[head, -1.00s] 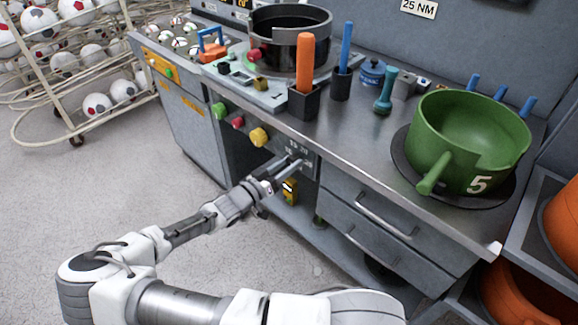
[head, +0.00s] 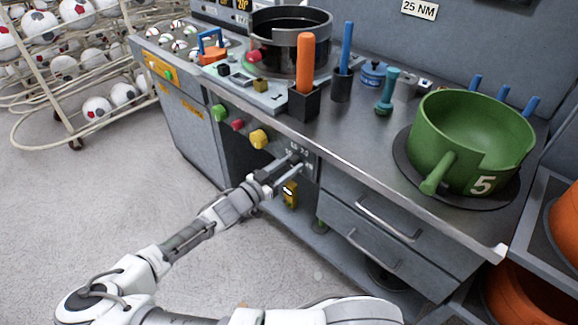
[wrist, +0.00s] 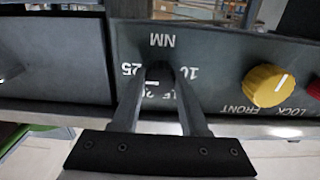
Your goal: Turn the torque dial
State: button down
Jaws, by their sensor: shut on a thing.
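The torque dial (wrist: 159,70) is a small dark knob on the grey front panel, among white numbers such as 10 and 25 and the letters NM. It is largely hidden by my fingers, and its exact setting cannot be read. My gripper (wrist: 161,88) is shut on it, one finger on each side. In the head view my gripper (head: 286,167) reaches the panel below the bench top, left of the drawers.
A yellow knob (wrist: 268,85) marked LOCK and FRONT sits beside the dial. Green (head: 219,112) and red (head: 238,124) knobs are farther left. A sign (head: 420,9) on the wall reads 25 NM. Drawers (head: 375,225) lie to the right; open floor is at left.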

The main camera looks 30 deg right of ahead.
jog(key=shift+c, duration=2.1)
grip_release()
jog(key=p+v, duration=0.1)
jog(key=v, duration=1.6)
jog(key=shift+a, duration=0.25)
jog(key=shift+s, duration=0.1)
